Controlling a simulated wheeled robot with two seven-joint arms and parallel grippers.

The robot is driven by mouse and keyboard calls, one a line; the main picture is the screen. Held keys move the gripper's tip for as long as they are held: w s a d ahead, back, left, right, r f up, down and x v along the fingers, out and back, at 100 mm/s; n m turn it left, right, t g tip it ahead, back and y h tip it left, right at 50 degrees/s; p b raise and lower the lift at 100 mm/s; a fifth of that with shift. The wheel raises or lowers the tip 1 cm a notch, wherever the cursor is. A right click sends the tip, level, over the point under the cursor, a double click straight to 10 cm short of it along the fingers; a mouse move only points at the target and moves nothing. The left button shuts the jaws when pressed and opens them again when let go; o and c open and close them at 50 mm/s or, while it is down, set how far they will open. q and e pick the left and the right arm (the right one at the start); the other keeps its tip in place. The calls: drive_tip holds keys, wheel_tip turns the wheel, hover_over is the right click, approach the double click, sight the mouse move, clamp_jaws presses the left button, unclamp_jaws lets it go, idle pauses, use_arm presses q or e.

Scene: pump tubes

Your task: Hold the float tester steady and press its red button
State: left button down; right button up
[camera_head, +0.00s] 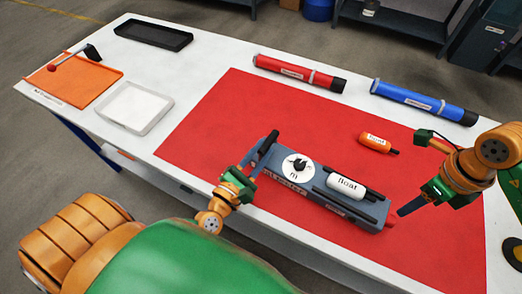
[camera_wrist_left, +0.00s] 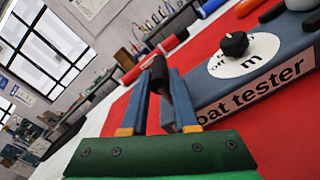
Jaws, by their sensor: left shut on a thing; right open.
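The float tester (camera_head: 262,168) is a blue-grey box lying on the red mat, with a white dial and black knob (camera_head: 298,167). A white float (camera_head: 346,187) labelled "float" lies in its right part. Its red button (camera_head: 391,221) sticks out at the right end. My left gripper (camera_head: 251,167) is shut on the black handle (camera_head: 268,143) at the tester's left end. In the left wrist view, the handle (camera_wrist_left: 160,72) is between the two blue fingers (camera_wrist_left: 160,100). My right gripper (camera_head: 412,204) is open, just above and right of the red button, apparently apart from it.
An orange float (camera_head: 374,141) lies on the red mat (camera_head: 221,120) behind the tester. A red tube (camera_head: 299,73) and a blue tube (camera_head: 423,102) lie at the back.

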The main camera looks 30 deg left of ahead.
idle(0.9)
clamp_jaws()
idle(1.2)
idle(0.3)
